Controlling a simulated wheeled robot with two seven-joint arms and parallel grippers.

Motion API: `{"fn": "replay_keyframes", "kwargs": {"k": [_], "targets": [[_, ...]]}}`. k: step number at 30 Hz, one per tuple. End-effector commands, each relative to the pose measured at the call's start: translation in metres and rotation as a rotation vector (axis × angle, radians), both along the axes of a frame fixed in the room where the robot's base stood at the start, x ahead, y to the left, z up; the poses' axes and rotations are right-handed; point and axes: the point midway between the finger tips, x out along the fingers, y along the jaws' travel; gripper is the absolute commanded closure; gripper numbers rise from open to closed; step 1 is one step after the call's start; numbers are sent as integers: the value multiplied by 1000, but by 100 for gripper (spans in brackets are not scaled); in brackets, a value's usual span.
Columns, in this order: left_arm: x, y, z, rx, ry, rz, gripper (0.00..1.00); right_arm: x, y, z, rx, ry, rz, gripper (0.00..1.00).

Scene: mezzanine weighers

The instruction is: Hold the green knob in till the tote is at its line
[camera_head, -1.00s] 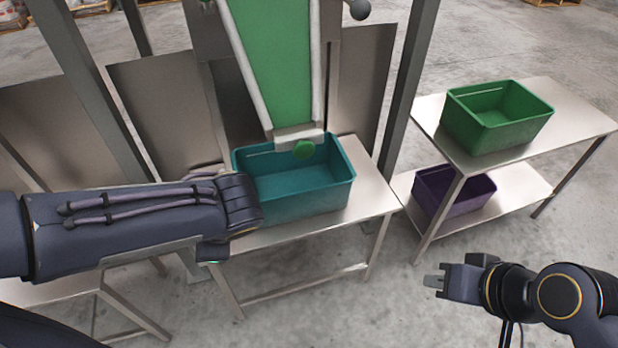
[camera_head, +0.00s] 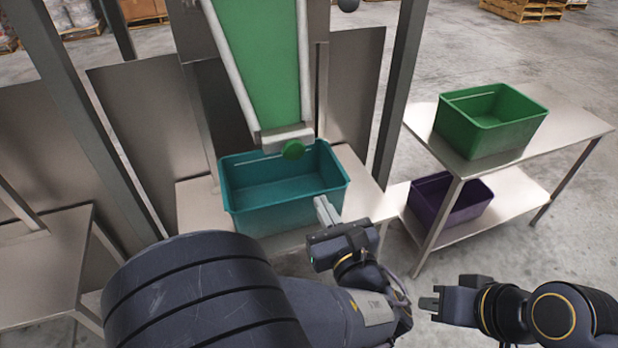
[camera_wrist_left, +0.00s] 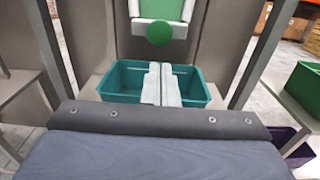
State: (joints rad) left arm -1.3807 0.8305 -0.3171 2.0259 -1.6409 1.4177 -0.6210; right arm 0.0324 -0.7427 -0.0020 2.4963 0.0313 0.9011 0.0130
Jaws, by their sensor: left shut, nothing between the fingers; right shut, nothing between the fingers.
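The green knob (camera_head: 293,150) sits at the lower end of the green chute (camera_head: 262,60), above the back of a teal tote (camera_head: 285,212). It also shows in the left wrist view (camera_wrist_left: 160,33), above and beyond the fingers. The tote stands on a metal table under the chute and looks empty. My left gripper (camera_head: 326,210) is shut and empty at the tote's front right side, apart from the knob. Its fingers show in front of the tote in the left wrist view (camera_wrist_left: 160,84). My right gripper (camera_head: 428,303) is shut and empty over the floor.
A second table (camera_head: 585,125) at the right bears an empty green tote (camera_head: 492,140), with a purple tote (camera_head: 450,205) on its lower shelf. Grey posts (camera_head: 400,80) flank the chute. Floor is open between the tables and around my right gripper.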

Motion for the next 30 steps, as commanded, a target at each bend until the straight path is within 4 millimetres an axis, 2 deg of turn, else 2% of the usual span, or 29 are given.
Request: {"fn": "replay_keyframes", "kwargs": {"k": [5, 12, 18, 24, 30], "targets": [[26, 10, 0, 0, 1, 6, 100, 0, 0, 2, 0, 0, 0, 100], [76, 26, 0, 0, 1, 7, 100, 0, 0, 6, 0, 0, 0, 100], [109, 37, 0, 1, 1, 5, 100, 0, 0, 10, 0, 0, 0, 100], [126, 42, 0, 0, 1, 2, 100, 0, 0, 11, 0, 0, 0, 100], [129, 43, 0, 0, 1, 1, 100, 0, 0, 11, 0, 0, 0, 100]]}}
